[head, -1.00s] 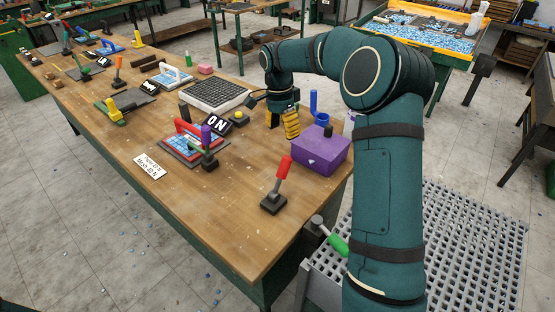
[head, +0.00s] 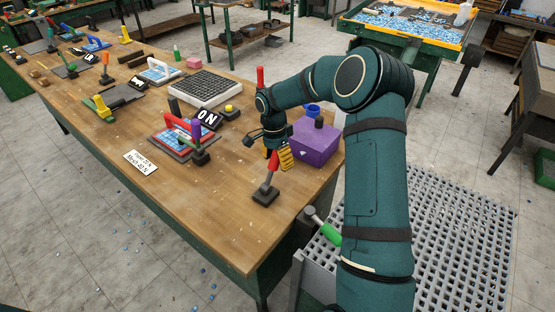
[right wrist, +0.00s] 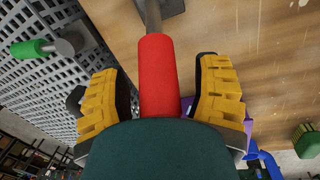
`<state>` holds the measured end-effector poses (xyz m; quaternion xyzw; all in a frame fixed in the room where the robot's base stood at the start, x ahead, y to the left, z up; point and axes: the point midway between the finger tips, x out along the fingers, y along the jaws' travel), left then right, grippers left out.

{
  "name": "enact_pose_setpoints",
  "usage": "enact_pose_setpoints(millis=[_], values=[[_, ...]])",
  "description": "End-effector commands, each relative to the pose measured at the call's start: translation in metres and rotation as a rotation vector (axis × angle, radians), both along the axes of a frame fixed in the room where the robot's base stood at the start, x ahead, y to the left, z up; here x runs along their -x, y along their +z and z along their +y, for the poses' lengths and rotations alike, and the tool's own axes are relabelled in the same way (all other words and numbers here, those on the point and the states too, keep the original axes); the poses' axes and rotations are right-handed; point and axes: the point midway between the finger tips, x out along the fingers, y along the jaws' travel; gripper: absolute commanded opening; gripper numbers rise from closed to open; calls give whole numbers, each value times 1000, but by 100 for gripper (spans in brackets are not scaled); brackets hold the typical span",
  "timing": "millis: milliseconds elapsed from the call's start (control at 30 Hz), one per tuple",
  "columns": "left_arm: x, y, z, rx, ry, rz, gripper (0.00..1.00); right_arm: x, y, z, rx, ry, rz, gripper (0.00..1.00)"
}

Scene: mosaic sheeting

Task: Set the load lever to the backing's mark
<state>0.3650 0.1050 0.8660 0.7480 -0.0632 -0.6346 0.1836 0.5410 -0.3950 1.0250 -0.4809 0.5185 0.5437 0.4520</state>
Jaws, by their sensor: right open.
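A lever with a red grip (head: 273,162) on a grey shaft and dark square base (head: 265,197) stands near the table's front right edge, leaning slightly right at the top. My right gripper (head: 278,158) is around the red grip, its yellow fingers open. In the right wrist view the red grip (right wrist: 158,75) lies between the fingers, with gaps on both sides. A black display (head: 208,119) reads "0 N". A white card (head: 141,162) seems to read "Paper 30 N, Mesh 40 N". A blue tile sheet (head: 170,142) lies under a red-handled frame, beside a purple-handled post (head: 197,134).
A purple box (head: 315,147) stands just right of my gripper, with a blue item behind it. A black-and-white grid tray (head: 208,86) and a yellow button (head: 230,110) lie farther back. A green-handled crank (head: 328,232) projects beyond the table's edge.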

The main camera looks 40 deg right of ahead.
Motion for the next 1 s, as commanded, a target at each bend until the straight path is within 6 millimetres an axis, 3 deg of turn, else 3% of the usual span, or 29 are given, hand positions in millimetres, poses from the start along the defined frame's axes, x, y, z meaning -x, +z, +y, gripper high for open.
enact_pose_setpoints(millis=[267,433,800,1000], values=[[0,0,0,0,0,0,0,0,-1,0,0,0,0,62],[0,0,0,0,0,0,0,0,0,0,0,0,0,2],[0,-1,0,0,0,0,0,0,-1,0,3,0,0,0],[0,-13,0,-2,0,0,0,2,-1,5,44,3,-10,0]])
